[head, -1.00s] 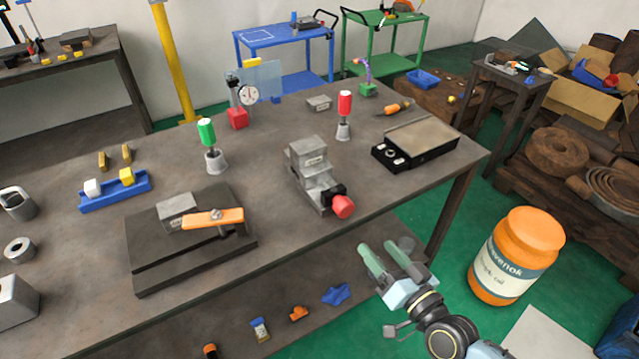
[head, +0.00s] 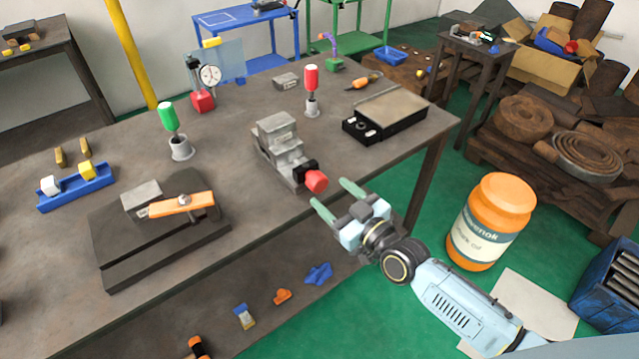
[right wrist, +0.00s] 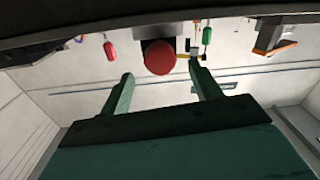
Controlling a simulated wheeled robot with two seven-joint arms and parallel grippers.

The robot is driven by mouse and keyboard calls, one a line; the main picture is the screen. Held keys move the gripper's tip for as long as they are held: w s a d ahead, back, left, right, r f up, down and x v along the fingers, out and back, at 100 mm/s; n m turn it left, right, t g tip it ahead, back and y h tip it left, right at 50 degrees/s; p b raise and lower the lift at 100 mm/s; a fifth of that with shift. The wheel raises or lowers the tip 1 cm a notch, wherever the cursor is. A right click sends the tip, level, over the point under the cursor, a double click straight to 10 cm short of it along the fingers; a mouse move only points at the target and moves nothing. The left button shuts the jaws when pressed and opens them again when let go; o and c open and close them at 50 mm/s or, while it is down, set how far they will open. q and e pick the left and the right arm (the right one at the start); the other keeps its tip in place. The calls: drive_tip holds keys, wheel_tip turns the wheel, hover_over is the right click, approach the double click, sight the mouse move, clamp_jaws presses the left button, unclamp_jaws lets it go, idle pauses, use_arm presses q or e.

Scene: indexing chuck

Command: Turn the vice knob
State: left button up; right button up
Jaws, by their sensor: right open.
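The vice (head: 281,148) is a grey stepped metal block on the dark workbench, near its front edge. Its red knob (head: 316,181) faces the front right, on a black mount. My right gripper (head: 333,194) is open, with its green fingers pointing at the knob from the front right, a short way off. In the right wrist view the knob (right wrist: 160,61) shows ahead, between and beyond the two spread fingertips (right wrist: 161,78); the picture appears upside down. I see no contact with the knob. My left gripper is not in view.
The workbench (head: 262,215) holds a black plate with an orange clamp bar (head: 180,206) on the left and a black-framed flat block (head: 385,115) to the right. Red (head: 311,78) and green (head: 168,117) handled tools stand behind. A large orange jar (head: 491,220) stands right of my arm.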

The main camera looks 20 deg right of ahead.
sight(322, 186)
drive_tip(key=x, duration=0.5)
drive_tip(key=shift+w+a, duration=0.1)
drive_tip(key=shift+w, duration=0.05)
drive_tip(key=c, duration=1)
drive_tip(key=shift+m+b, duration=0.3)
drive_tip(key=shift+m, duration=1.9)
drive_tip(key=o, duration=1)
